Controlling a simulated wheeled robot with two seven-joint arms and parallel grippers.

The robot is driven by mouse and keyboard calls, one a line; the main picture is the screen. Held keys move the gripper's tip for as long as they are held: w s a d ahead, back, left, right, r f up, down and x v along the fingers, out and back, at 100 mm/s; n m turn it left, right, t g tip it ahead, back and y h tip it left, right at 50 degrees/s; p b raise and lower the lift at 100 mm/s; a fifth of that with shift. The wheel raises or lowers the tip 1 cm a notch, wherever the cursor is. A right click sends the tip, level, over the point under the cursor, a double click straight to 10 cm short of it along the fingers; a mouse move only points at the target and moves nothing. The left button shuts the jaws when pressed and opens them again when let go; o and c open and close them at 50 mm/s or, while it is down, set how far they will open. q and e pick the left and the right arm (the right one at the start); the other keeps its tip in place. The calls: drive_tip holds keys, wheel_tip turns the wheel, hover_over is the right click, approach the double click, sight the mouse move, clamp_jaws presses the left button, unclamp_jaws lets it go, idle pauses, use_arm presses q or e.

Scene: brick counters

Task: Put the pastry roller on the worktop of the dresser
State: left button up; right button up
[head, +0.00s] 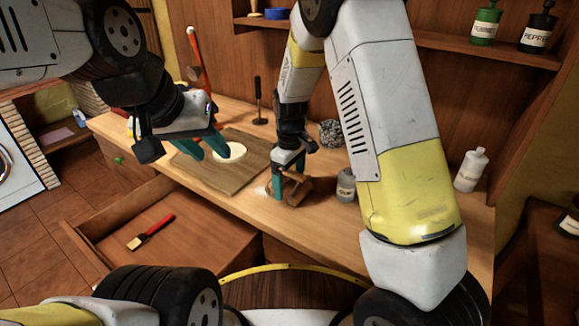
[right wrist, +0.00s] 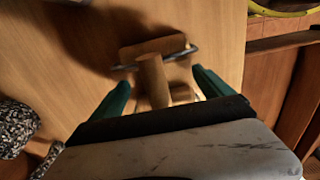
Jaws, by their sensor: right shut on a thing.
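The wooden pastry roller (head: 299,188) is at my right gripper (head: 289,178), over the dresser's worktop (head: 325,212), right of the cutting board. In the right wrist view, its handle (right wrist: 152,82) lies between the teal fingers of the right gripper (right wrist: 160,92), with the roller head (right wrist: 153,48) beyond them. The right gripper is shut on the roller. The roller is low at the worktop; I cannot tell whether it touches. My left gripper (head: 204,146) is open and empty above the cutting board.
A cutting board (head: 212,178) with pale round dough (head: 229,152) lies on the worktop. A grey jar (head: 346,186) and a white bottle (head: 470,170) stand to the right. An open drawer (head: 190,235) holding a red-handled brush (head: 152,232) juts out in front.

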drive_tip(key=o, duration=1.7)
drive_tip(key=shift+s+d+f, duration=0.1)
drive_tip(key=shift+s+f, duration=0.05)
drive_tip(key=shift+f, duration=0.1)
drive_tip(key=shift+o, duration=0.2)
drive_tip(key=shift+r, duration=0.1)
drive_tip(key=shift+r, duration=0.3)
wheel_tip(320, 180, up, 13)
drive_tip(key=shift+f, duration=0.15)
drive_tip(key=s+d+r+m+t+y, duration=0.3)
drive_tip(key=s+d+r+m, duration=0.3)
drive_tip(key=s+d+r, duration=0.4)
drive_tip(key=s+d+r+m+t, duration=0.1)
drive_tip(key=s+d+m, duration=0.1)
drive_tip(key=s, duration=0.3)
drive_tip(key=s+d+r+m+t, duration=0.1)
drive_tip(key=s+d+m+t, duration=0.1)
drive_tip(key=s, duration=0.4)
drive_tip(key=shift+m+h, duration=0.3)
drive_tip(key=shift+h, duration=0.1)
